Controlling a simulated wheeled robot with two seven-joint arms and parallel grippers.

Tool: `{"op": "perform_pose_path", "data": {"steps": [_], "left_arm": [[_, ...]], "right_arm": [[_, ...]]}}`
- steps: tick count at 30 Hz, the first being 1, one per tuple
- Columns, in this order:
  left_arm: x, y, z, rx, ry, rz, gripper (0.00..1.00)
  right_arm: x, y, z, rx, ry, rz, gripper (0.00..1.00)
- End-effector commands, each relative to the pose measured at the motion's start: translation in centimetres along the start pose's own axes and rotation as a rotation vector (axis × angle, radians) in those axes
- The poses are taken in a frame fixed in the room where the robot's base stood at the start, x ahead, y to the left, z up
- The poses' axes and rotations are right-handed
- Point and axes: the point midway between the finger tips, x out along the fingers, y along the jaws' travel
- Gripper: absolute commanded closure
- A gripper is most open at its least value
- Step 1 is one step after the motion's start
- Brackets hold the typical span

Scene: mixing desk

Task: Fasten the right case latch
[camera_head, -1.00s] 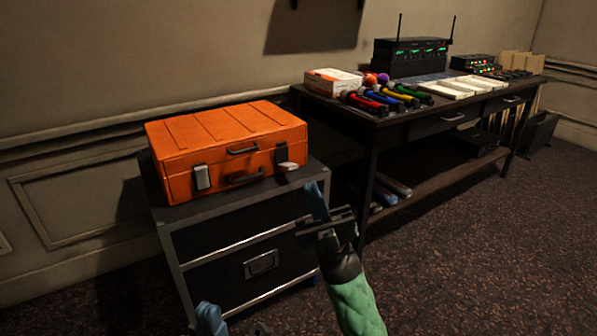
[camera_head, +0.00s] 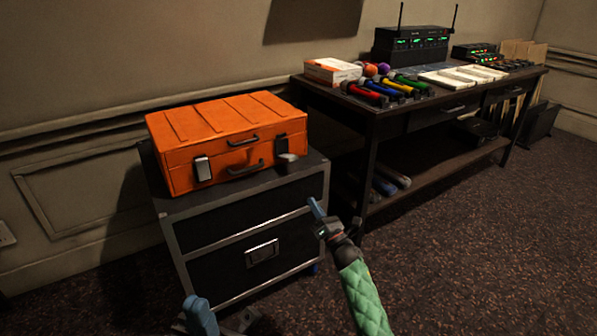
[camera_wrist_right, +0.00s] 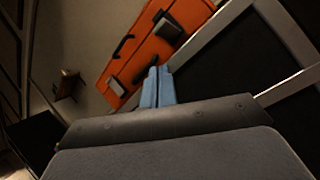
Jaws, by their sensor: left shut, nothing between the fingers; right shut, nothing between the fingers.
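The orange case (camera_head: 222,142) stands closed on a black cabinet. Its right latch (camera_head: 288,158) sticks out from the front face, its pale flap tilted outward. The left latch (camera_head: 202,169) lies flat against the case. My right gripper (camera_head: 316,208) is shut and empty, in front of the cabinet and below right of the right latch, apart from it. In the right wrist view its blue fingers (camera_wrist_right: 158,88) are together, overlapping the lower edge of the case (camera_wrist_right: 145,50) in the picture. My left gripper (camera_head: 200,318) is shut and empty at the bottom edge, partly cut off.
The cabinet (camera_head: 250,212) has little free top around the case. A dark table (camera_head: 415,118) to the right holds coloured microphones (camera_head: 385,92), a white box (camera_head: 332,72) and a receiver (camera_head: 412,45). Carpeted floor (camera_head: 470,240) is clear at the front right.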

Motion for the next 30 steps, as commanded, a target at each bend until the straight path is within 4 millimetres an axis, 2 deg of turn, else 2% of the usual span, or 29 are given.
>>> {"op": "perform_pose_path", "data": {"steps": [6,13,18,30], "left_arm": [[0.0,0.0,-0.2,0.002,0.012,0.001,1.00],[0.0,0.0,-0.3,0.004,0.017,0.001,1.00],[0.0,0.0,-0.3,0.004,0.017,0.001,1.00],[0.0,0.0,-0.3,0.004,0.017,0.001,1.00]], "right_arm": [[-0.1,-1.2,-0.5,-0.334,0.027,-0.052,1.00],[-0.2,-1.6,-0.5,-0.559,0.038,-0.072,1.00],[-0.1,-1.6,-0.5,-0.623,0.040,-0.071,1.00],[0.0,-1.6,-0.5,-0.630,0.040,-0.070,1.00]]}}
